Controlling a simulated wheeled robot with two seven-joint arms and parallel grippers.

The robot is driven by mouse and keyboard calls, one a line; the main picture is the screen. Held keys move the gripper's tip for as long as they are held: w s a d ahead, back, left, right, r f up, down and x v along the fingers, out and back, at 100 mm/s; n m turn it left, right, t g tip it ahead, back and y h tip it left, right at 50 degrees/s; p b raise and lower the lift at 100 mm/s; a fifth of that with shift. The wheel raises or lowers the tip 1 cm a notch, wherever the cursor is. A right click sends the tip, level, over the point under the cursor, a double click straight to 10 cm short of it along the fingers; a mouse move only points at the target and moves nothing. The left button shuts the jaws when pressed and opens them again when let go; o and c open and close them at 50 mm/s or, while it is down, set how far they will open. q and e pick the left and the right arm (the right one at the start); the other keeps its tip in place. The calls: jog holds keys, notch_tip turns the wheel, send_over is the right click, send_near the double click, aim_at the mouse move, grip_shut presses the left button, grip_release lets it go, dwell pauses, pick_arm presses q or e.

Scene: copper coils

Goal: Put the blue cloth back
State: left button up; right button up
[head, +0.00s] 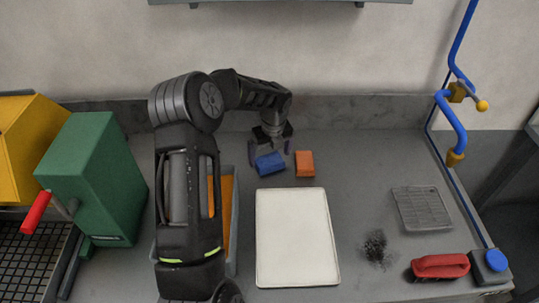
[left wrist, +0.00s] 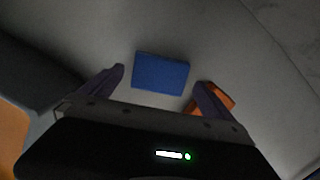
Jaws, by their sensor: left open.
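The blue cloth (head: 270,164) is a small folded block lying on the grey worktop behind the white tray, and it also shows in the left wrist view (left wrist: 162,71). My left gripper (head: 270,147) is over and just behind it, pointing down, with its fingers apart. In the left wrist view the cloth lies ahead of and between the open fingertips (left wrist: 161,79); I cannot tell if they touch it. My right gripper is not in view.
An orange block (head: 304,164) lies close to the right of the cloth, near one finger. A white tray (head: 292,235), a grey bin (head: 233,230) partly behind my arm, a green machine (head: 95,175), a grey mesh pad (head: 422,208) and a red-handled brush (head: 440,266) share the worktop.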

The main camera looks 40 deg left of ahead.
aim_at(272, 164)
pick_arm(q)
notch_tip(272, 164, up, 10)
jog(key=d, duration=0.1)
jog(key=shift+s+d+f+p, duration=0.2)
jog(key=shift+s+p, duration=0.1)
jog(key=shift+p, duration=0.1)
